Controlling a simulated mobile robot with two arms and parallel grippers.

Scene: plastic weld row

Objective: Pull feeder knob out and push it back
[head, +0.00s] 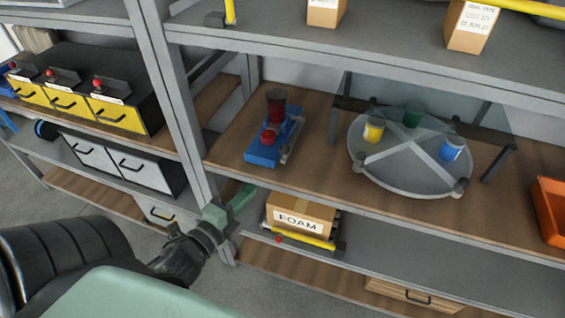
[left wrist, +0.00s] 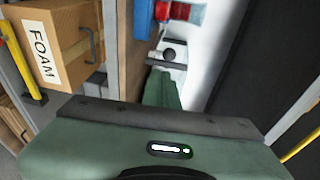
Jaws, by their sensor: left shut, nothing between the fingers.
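The feeder (head: 263,151) stands on the wooden shelf board, a blue base with a dark red cylinder on top and a grey metal part along its right side. A round red part (head: 269,137) sits at its front; I cannot tell if this is the feeder knob. My left gripper (head: 243,195) is shut and empty, below and in front of the feeder, apart from it. My right gripper is out of view.
A FOAM box (head: 301,214) lies on the shelf below, with a yellow bar in front. A round grey turntable (head: 390,178) with coloured cups stands right of the feeder. A grey shelf post (head: 178,95) rises to the left. An orange bin (head: 550,212) is far right.

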